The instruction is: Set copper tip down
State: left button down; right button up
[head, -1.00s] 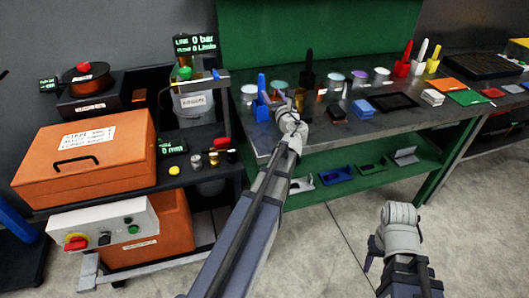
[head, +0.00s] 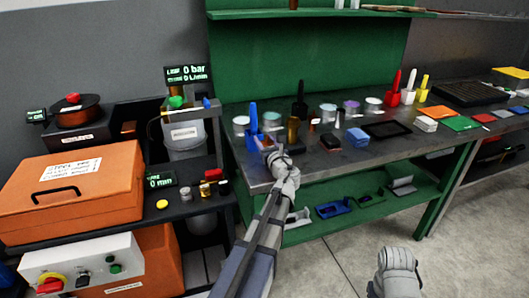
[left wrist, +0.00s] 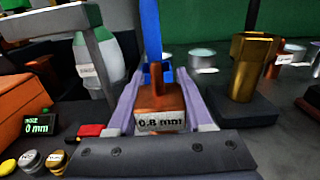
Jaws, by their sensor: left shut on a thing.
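The copper tip (left wrist: 160,97) is a reddish-brown block labelled "0.8 mm". My left gripper (left wrist: 160,108) is shut on it, with a purple finger on each side. In the head view my left gripper (head: 264,144) is at the front left part of the workbench, in front of the blue brush holder (head: 250,138); the tip cannot be made out clearly there. I cannot tell whether the tip touches anything below it. Only the grey wrist of my right arm shows, at the lower right; its fingers do not show.
A brass piece (left wrist: 250,70) stands on a dark block to the right of the tip. Jars, a dark tray (head: 388,129) and brushes stand further back and right on the bench (head: 340,160). A black cart with an orange case (head: 75,190) is at the left.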

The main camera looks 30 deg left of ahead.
pick_arm(q)
jog(key=shift+f+b, duration=1.4)
jog(key=shift+f, duration=0.3)
jog(key=shift+f, duration=0.1)
jog(key=shift+c, duration=1.5)
grip_release()
jog(key=shift+s+d+r, duration=0.1)
jog(key=shift+r, duration=0.15)
jog(key=v, duration=1.1)
jog(key=shift+s+d+f, duration=0.1)
jog(key=shift+s+d, duration=0.15)
